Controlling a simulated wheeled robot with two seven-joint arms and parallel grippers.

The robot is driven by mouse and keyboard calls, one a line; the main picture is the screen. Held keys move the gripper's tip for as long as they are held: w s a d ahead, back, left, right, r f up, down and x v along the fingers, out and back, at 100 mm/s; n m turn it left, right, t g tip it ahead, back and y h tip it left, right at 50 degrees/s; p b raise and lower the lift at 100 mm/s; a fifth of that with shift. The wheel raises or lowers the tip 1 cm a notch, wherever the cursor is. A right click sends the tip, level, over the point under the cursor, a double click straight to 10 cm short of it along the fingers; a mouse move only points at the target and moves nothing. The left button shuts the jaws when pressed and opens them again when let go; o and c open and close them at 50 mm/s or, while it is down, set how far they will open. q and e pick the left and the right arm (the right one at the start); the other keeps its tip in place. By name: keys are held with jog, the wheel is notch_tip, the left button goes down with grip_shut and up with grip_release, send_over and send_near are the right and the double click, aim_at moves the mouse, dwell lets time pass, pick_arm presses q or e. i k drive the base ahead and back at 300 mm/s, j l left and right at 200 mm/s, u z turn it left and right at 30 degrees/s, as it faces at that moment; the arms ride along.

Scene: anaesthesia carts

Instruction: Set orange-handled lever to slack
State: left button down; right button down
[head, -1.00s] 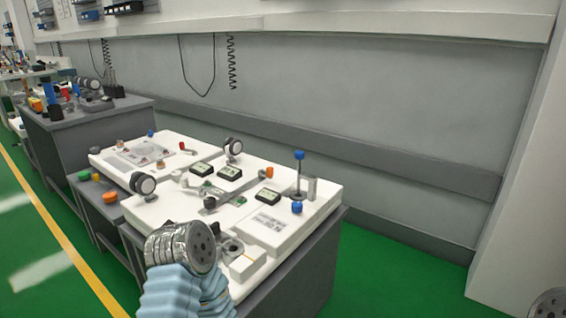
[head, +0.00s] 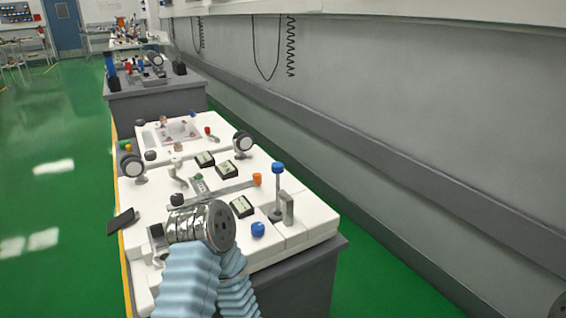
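The orange-handled lever (head: 257,179) is on the white top of the nearest cart. Its metal bar lies low over the panel, from a pivot on the left to the orange knob at the right end. My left arm comes up from the bottom, with a blue ribbed sleeve and a metal joint in front of the panel's near part. A dark flat piece beyond the cart's left edge looks like part of my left gripper (head: 122,222). Its fingers do not show clearly, and it is apart from the lever. My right gripper is out of view.
A blue-topped post (head: 277,170) and a blue knob (head: 258,229) stand near the lever. Several small displays and round gauges (head: 243,141) are on the panel. A grey wall (head: 400,130) runs along the right. Green floor (head: 60,220) is open on the left.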

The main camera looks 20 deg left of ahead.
aim_at(257, 177)
jog(key=i+l+u, duration=0.25)
jog(key=i+l, duration=0.2)
jog(key=l, duration=0.2)
jog(key=i+l+u, duration=0.15)
jog(key=l, duration=0.25)
jog(key=i+l+u, duration=0.25)
jog(key=i+l, duration=0.15)
jog(key=l, duration=0.4)
